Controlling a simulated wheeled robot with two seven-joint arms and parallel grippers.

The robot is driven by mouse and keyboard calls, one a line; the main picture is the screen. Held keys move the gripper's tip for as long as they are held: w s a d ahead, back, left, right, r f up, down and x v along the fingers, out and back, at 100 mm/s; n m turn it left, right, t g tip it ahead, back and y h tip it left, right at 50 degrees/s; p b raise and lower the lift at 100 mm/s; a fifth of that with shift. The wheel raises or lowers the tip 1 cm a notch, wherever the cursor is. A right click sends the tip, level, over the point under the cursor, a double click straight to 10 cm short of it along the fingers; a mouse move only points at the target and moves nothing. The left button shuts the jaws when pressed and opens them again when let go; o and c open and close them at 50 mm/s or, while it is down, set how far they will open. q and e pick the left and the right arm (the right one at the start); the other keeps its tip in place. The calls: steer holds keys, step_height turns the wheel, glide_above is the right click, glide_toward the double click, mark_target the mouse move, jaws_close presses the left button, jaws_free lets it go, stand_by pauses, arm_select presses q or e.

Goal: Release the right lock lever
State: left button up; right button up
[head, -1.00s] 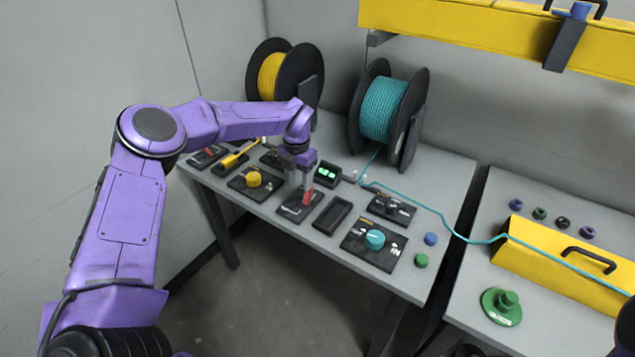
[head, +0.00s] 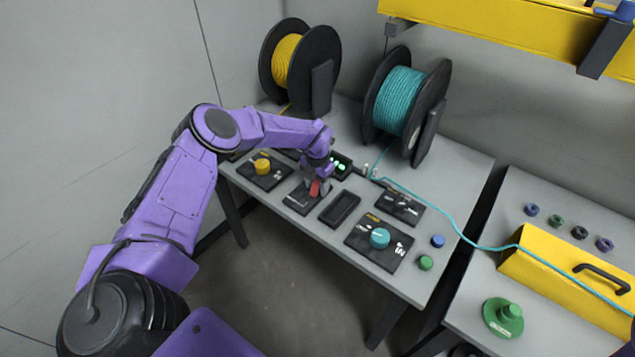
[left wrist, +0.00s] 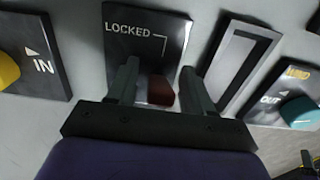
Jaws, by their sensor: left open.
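The red lock lever (head: 315,188) stands on a dark panel (head: 297,203) near the table's front edge. In the left wrist view the panel (left wrist: 118,47) reads "LOCKED", and the red lever (left wrist: 160,91) sits below that word. My left gripper (head: 312,182) is down at the lever, fingers pointing at the panel. In the left wrist view my open left gripper (left wrist: 159,70) has one finger on each side of the red lever. I cannot tell whether either finger touches it. My right gripper is not in view.
To the right lie an empty dark tray (head: 341,208) and a panel with a teal knob (head: 380,238). A yellow knob (head: 262,166) is to the left. Behind stand a yellow-cable spool (head: 286,58) and a teal-cable spool (head: 399,98). Teal cable runs right to a yellow case (head: 560,270).

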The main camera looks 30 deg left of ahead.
arm_select(q)
jaws_close()
